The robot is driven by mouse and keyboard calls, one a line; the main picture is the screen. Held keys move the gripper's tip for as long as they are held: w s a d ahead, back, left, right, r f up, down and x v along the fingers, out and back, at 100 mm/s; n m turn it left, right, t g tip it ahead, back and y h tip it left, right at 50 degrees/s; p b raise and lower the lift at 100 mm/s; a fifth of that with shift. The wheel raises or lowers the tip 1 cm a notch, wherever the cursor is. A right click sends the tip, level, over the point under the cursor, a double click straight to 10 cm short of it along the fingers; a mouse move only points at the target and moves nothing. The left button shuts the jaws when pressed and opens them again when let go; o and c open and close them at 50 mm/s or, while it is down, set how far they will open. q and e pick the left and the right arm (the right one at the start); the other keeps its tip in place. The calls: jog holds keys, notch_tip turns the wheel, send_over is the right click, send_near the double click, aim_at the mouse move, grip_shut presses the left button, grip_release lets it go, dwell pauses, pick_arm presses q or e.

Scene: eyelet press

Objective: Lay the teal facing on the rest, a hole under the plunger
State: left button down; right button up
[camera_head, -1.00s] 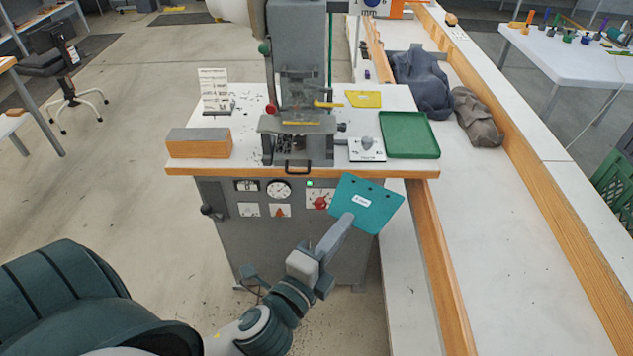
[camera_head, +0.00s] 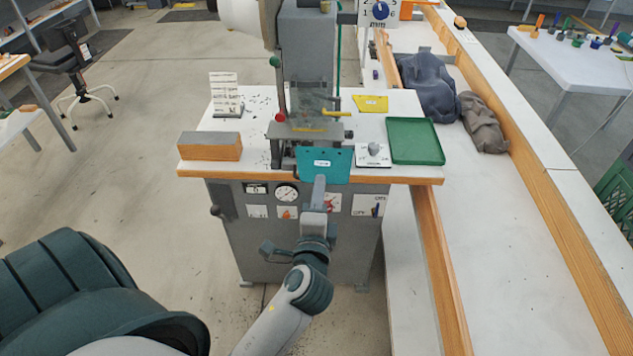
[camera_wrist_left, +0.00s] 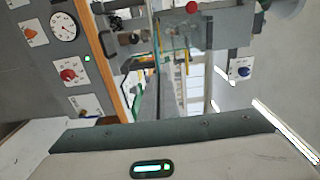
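The teal facing (camera_head: 338,165) is a flat sheet with a white label and small holes along its far edge. My left gripper (camera_head: 319,183) is shut on its near edge and holds it in front of the press (camera_head: 305,70). The facing's far edge is close to the front of the grey rest (camera_head: 285,131), below the press head; I cannot tell whether they touch. The plunger tip and the holes' position relative to it are not clear. In the left wrist view my gripper fingers (camera_wrist_left: 158,100) point toward the press. My right gripper is out of view.
On the press table (camera_head: 385,180) are a wooden block (camera_head: 210,147), a card stand (camera_head: 225,92), a green tray (camera_head: 416,141), a yellow piece (camera_head: 370,104) and a small plate with a grey knob (camera_head: 374,150). A long bench with dark cloths (camera_head: 428,85) runs along the right.

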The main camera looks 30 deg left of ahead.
pick_arm(q)
jog(key=shift+w+a+f+n+g+y, duration=0.15)
jog(key=shift+a+n+g+y, duration=0.15)
jog(key=shift+a+y, duration=0.15)
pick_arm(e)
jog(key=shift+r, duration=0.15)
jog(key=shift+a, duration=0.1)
pick_arm(q)
jog(key=p, duration=0.1)
send_near(319, 149)
jog(key=shift+x, duration=1.4)
jog(key=shift+p+x, duration=0.35)
jog(key=shift+x, duration=1.35)
jog(key=shift+f+x, duration=0.1)
jog(key=shift+x, duration=0.7)
jog(key=shift+f+x, duration=0.15)
jog(key=shift+x, duration=0.7)
jog(key=shift+w+a, duration=0.35)
jog(key=shift+w, duration=0.1)
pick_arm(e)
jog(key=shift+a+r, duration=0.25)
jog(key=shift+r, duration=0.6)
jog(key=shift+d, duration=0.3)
